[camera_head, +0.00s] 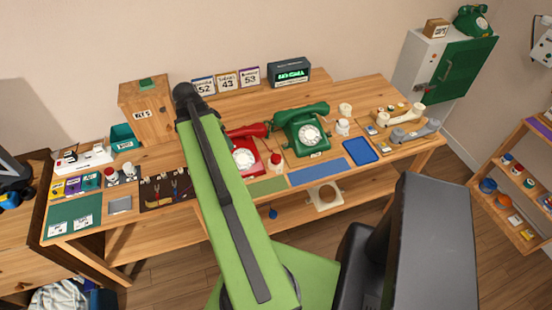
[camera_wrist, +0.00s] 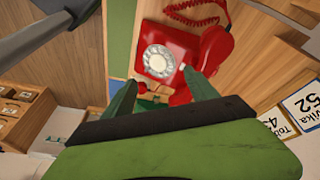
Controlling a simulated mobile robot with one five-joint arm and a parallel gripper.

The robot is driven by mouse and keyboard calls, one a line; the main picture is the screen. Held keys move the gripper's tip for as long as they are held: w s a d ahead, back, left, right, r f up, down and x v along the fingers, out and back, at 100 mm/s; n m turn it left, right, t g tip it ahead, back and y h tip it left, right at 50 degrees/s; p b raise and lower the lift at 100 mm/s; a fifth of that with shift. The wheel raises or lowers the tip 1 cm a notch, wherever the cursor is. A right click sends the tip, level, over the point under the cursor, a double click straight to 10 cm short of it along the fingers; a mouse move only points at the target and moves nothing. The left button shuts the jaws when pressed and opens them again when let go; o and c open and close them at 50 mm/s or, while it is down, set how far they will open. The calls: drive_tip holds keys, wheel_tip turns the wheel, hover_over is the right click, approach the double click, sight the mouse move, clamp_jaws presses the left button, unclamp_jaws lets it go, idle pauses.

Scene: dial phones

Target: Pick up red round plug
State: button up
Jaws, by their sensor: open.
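A small red round piece (camera_wrist: 149,88), which looks like the plug, shows between my fingertips in the wrist view, just below the red dial phone (camera_wrist: 172,45). The head view shows a white piece with a red top (camera_head: 275,159) right of the red phone (camera_head: 245,157); it appears to be the same spot. My gripper (camera_wrist: 160,90) is open, its green fingers spread either side of the red piece. I cannot tell their height above it. In the head view my arm hides the gripper.
The red handset (camera_wrist: 214,48) lies close to my right finger. A green dial phone (camera_head: 303,128) stands right of the red one. A green mat (camera_head: 268,185) and a blue mat (camera_head: 318,172) lie in front. Number cards (camera_head: 227,82) stand at the back.

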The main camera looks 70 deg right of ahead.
drive_tip(key=s+d+m+g, duration=0.1)
drive_tip(key=s+d+m, duration=0.55)
drive_tip(key=s, duration=0.55)
drive_tip(key=b, duration=1.1)
hover_over(275, 158)
drive_tip(key=w+a, duration=0.2)
drive_tip(key=shift+n, duration=0.35)
drive_tip(key=f, duration=1)
drive_tip(key=shift+s+d+f, duration=0.15)
drive_tip(key=shift+d+f, duration=0.05)
drive_tip(key=shift+d, duration=0.05)
drive_tip(key=shift+s+d+f+b, duration=0.15)
drive_tip(key=shift+f+b, duration=0.15)
drive_tip(key=shift+b, duration=0.05)
drive_tip(key=shift+r, duration=0.1)
drive_tip(key=b+x, duration=0.5)
drive_tip(key=shift+f, duration=0.3)
drive_tip(key=shift+r, duration=0.2)
drive_tip(key=c, duration=1.3)
drive_tip(key=shift+r+p, duration=0.15)
drive_tip(key=shift+p, duration=0.2)
